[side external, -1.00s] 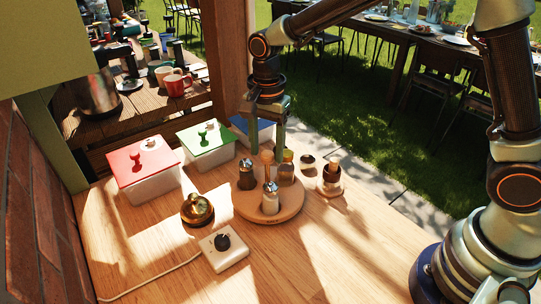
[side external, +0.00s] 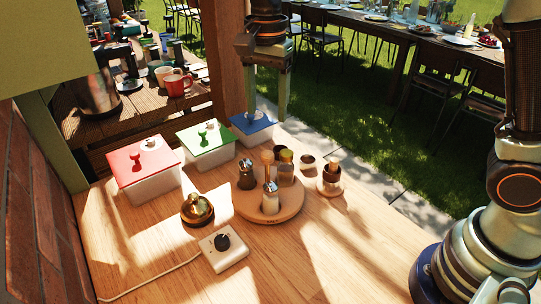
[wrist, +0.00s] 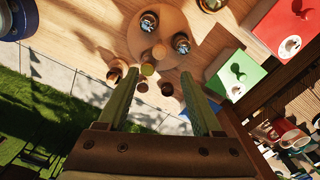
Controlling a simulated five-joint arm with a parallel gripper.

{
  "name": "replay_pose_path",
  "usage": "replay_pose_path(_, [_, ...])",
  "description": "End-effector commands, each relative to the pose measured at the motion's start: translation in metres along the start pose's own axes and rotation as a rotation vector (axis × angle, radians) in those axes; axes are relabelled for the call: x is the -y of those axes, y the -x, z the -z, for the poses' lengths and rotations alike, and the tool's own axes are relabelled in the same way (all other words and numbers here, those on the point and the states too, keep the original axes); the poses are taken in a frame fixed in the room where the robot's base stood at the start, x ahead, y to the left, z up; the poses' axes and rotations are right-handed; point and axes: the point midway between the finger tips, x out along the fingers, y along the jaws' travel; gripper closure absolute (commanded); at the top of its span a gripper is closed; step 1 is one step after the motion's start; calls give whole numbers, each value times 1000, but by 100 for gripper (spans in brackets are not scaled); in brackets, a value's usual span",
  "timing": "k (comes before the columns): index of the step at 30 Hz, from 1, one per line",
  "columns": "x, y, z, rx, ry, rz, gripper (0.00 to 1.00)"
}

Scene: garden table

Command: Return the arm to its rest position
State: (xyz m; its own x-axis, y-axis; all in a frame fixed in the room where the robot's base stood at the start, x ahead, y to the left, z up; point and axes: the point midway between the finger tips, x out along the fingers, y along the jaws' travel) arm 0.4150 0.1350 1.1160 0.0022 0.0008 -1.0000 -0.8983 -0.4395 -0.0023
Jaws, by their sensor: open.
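My gripper (side external: 266,112) is open and empty, high at the top middle of the side view, with its two green fingers pointing down. It hangs above and behind the round wooden board (side external: 270,215), near the blue-lidded box (side external: 262,128). In the wrist view my gripper (wrist: 158,80) shows both fingers apart with nothing held between them. The round board also shows beyond the fingertips (wrist: 160,22).
Several jars and shakers (side external: 270,200) stand on the board. A small jar (side external: 330,178) stands right of it. Boxes with red (side external: 142,160) and green (side external: 205,138) lids, a brass bell (side external: 197,209) and a white dial box (side external: 223,248) are left. The right front tabletop is clear.

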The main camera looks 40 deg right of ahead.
Motion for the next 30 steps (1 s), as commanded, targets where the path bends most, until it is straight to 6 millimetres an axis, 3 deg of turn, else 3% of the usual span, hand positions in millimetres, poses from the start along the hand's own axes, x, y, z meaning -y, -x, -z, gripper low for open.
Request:
replay_pose_path(6, [0, 15, 0, 0, 0, -1, 33])
replay_pose_path(19, [-6, 21, 4, -3, 32, 18, 33])
replay_pose_path(23, [-25, 31, 16, -19, 146, 70, 33])
replay_pose_path(30, [-82, 44, 41, -111, 476, 193, 33])
